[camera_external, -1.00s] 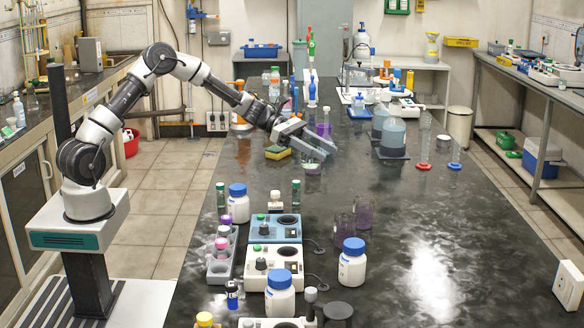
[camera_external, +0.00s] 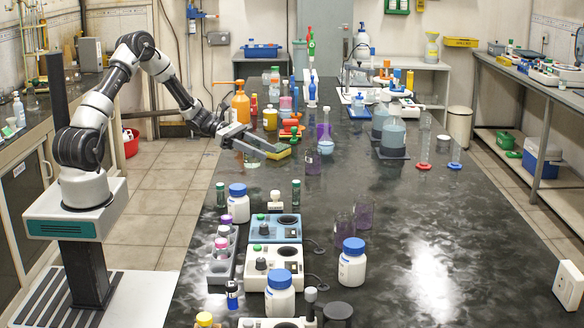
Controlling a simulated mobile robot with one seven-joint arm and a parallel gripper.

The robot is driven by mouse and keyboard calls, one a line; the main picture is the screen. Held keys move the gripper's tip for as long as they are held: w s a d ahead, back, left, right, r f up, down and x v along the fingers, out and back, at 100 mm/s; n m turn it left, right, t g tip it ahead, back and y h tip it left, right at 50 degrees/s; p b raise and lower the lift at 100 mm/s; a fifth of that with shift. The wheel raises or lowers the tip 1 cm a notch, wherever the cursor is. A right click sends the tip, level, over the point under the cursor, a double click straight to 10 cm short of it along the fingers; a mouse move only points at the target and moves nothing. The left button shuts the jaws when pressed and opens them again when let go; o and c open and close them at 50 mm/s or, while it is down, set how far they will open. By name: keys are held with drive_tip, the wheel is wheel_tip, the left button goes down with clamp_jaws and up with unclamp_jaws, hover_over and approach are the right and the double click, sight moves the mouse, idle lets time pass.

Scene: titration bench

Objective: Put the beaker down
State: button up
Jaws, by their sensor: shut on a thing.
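My gripper (camera_external: 272,150) is over the left side of the black bench (camera_external: 400,225), near the yellow and green sponge. It is shut on a small clear beaker (camera_external: 252,159), which is partly hidden by the jaws. The beaker looks upright and close to the bench top; I cannot tell whether its base touches it.
The sponge (camera_external: 281,154) lies right by the jaws. An orange bottle (camera_external: 241,105) and other bottles stand behind.

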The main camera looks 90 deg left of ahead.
sight(259, 160)
drive_tip(key=shift+f, duration=2.2)
drive_tip(key=shift+b, duration=0.3)
drive_tip(key=shift+f, duration=0.15)
drive_tip(key=o, duration=1.1)
drive_tip(key=shift+r, duration=0.25)
drive_tip(key=p+v, duration=0.1)
drive_tip(key=v, duration=1.1)
